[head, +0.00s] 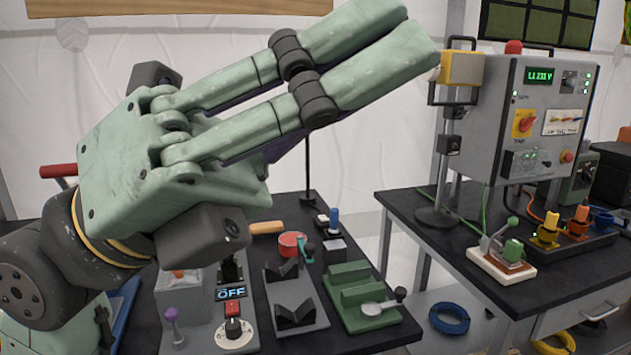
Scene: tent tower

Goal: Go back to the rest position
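My gripper (385,45) is raised high in the head view, in front of the white wall and above the left workbench. Its pale green fingers with black joint bands run nearly parallel, stretched toward the upper right. No object shows in it. The inner sides of the fingers are turned away, so the gap between them is not clear. The fingertips are near the control box in the picture; contact cannot be judged.
A blue coil (449,318) lies below the right table.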

